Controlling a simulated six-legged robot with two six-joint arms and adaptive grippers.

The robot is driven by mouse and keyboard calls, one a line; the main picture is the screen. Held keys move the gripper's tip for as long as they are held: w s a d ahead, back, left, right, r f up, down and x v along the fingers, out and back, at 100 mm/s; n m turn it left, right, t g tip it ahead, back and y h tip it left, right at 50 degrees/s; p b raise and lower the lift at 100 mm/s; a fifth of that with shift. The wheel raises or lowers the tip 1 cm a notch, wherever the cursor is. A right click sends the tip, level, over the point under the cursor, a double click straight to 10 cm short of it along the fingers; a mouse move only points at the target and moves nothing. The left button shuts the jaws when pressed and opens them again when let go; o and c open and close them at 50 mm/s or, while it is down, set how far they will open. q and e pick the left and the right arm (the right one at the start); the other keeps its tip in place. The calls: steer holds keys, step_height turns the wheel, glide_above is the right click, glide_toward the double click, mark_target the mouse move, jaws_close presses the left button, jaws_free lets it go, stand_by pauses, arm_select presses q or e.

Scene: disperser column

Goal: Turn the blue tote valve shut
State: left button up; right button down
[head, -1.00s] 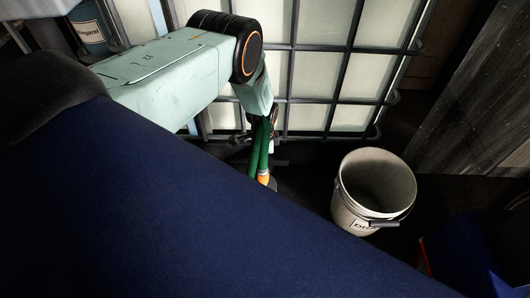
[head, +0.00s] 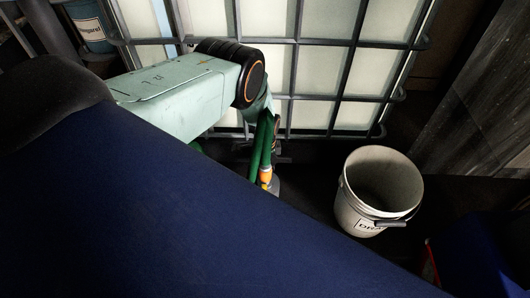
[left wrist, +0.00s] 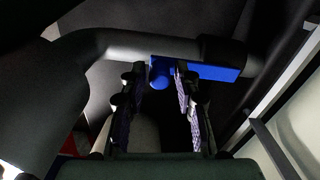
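The blue valve part (left wrist: 215,71) shows in the left wrist view as a flat blue bar with a rounded blue end (left wrist: 160,76), beside a dark grey pipe. My left gripper (left wrist: 157,82) has its two fingers apart, with the rounded blue end showing between the fingertips. I cannot tell whether either finger touches it. The right finger partly covers the blue bar. In the head view my left arm comes in from the left and reaches down in front of the caged white tote (head: 318,70). The valve cannot be made out in the head view. My right gripper is not in view.
A white bucket (head: 352,205) with a label stands on the dark floor, right of my arm. A blue labelled container (head: 88,28) is at the upper left. A wooden surface (head: 480,100) is at the right. A pale framed panel (left wrist: 300,105) edges the wrist view's right side.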

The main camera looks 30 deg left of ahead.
arm_select(q)
jaws_close()
stand_by(0.3)
steer(key=shift+a, duration=0.15)
